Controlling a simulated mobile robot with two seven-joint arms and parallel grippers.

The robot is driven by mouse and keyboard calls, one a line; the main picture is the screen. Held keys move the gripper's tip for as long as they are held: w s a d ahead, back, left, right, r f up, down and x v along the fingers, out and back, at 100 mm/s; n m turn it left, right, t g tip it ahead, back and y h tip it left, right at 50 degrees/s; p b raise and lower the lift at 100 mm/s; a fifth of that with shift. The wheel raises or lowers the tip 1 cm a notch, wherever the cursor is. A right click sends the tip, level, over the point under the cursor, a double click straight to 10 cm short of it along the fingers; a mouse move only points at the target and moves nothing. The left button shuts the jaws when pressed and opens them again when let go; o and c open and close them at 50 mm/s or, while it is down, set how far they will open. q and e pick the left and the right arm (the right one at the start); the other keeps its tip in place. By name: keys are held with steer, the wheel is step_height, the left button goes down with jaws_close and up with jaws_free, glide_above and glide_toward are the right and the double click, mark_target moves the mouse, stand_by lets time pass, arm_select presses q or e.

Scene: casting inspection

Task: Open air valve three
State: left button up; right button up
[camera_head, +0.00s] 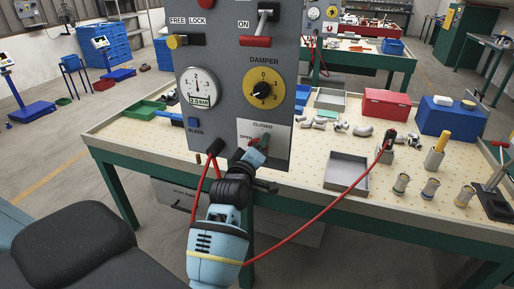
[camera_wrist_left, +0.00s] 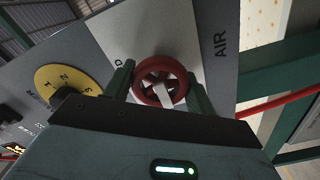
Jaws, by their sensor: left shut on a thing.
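In the head view my left gripper (camera_head: 263,142) reaches the lower part of the grey panel (camera_head: 227,70), at a plate (camera_head: 277,132) marked CLOSED and OPEN. There the gripper mostly hides the wheel. No number three is readable by the wheel. My right gripper is in neither view.
Above the plate are a yellow damper dial (camera_head: 263,88) and a round pressure gauge (camera_head: 199,88). A blue bleed button (camera_head: 193,122) is to the left. A red hose (camera_head: 327,210) hangs across the workbench (camera_head: 310,172), which carries castings, trays and boxes.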

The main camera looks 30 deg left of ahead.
arm_select(q)
steer(key=shift+r, duration=0.1)
steer(key=o, duration=1)
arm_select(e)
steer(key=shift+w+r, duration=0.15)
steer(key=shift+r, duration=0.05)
arm_select(q)
steer(key=shift+s, duration=0.15)
